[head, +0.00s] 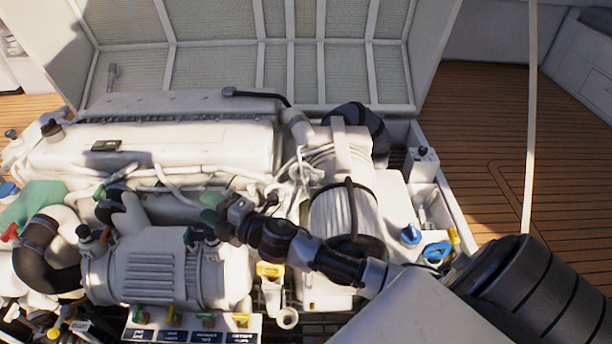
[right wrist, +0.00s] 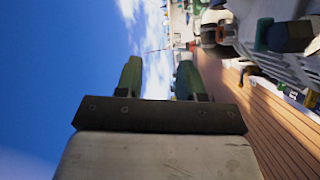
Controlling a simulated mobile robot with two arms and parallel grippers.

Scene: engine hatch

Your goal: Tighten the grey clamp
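I cannot pick out the grey clamp for certain among the engine's fittings in the head view. Hose joints with dark bands show around the black hose (head: 36,252) at the left. My right gripper (head: 211,208) has green fingertips and is above the pale ribbed cylinder housing (head: 150,265), near the middle of the engine. In the right wrist view its two green fingers (right wrist: 158,80) stand apart with nothing between them, so it is open and empty. My left gripper is not in view.
The white hatch lid (head: 250,50) stands raised behind the engine. Yellow (head: 270,270) and blue (head: 411,235) handles are near my right forearm. A labelled panel (head: 190,328) is at the front. Wooden deck (head: 505,150) is clear at the right. A thin pale pole (head: 531,110) rises there.

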